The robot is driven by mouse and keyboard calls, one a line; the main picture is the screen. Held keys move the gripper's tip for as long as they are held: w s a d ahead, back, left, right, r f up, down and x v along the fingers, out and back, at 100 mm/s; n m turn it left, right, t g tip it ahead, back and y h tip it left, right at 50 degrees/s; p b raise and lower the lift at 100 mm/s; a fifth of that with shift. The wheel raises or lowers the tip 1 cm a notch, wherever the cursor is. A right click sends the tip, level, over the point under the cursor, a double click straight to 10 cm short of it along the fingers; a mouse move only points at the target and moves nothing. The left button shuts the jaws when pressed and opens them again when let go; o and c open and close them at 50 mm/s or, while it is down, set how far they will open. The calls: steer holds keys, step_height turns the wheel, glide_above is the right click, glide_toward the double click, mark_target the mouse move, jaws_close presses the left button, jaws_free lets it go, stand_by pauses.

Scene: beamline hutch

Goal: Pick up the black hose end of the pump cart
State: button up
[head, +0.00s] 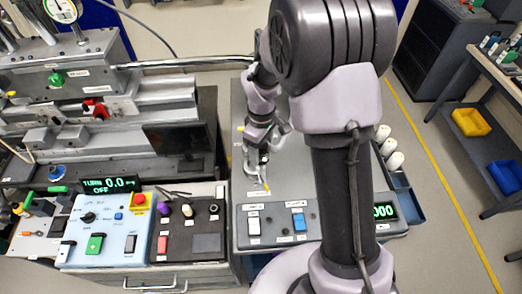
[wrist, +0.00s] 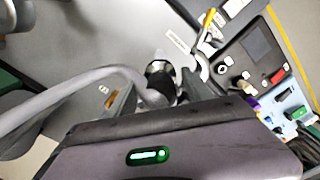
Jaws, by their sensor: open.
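In the wrist view, the hose end (wrist: 160,69) is a short black piece with a shiny metal ring, over a grey surface. A grey hose (wrist: 85,80) curves in from the left and meets it. My gripper (wrist: 162,88) is open, with a dark finger on each side of the hose end. The gripper body hides much of the fingers, and I cannot tell whether they touch it. In the head view, my gripper (head: 258,172) is low over a grey cart top (head: 238,125); the hose end cannot be made out there.
A panel with white and blue switches (head: 299,221) is at the cart's front. White bottles (head: 390,148) stand at its right side. A control box (head: 96,229) and machine (head: 120,110) are left.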

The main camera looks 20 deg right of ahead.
steer(key=shift+r, duration=0.1)
jaws_close()
steer(key=shift+r, duration=0.1)
steer(key=shift+r, duration=0.3)
steer(key=r, duration=0.1)
steer(key=r+p, duration=0.1)
steer(key=r, duration=0.1)
steer(key=shift+s+a, duration=0.2)
steer(key=shift+s, duration=0.15)
steer(key=s+a+r, duration=0.1)
steer(key=s+a, duration=0.7)
steer(key=s, duration=0.4)
steer(key=shift+s+a, duration=0.3)
steer(key=shift+a, duration=0.05)
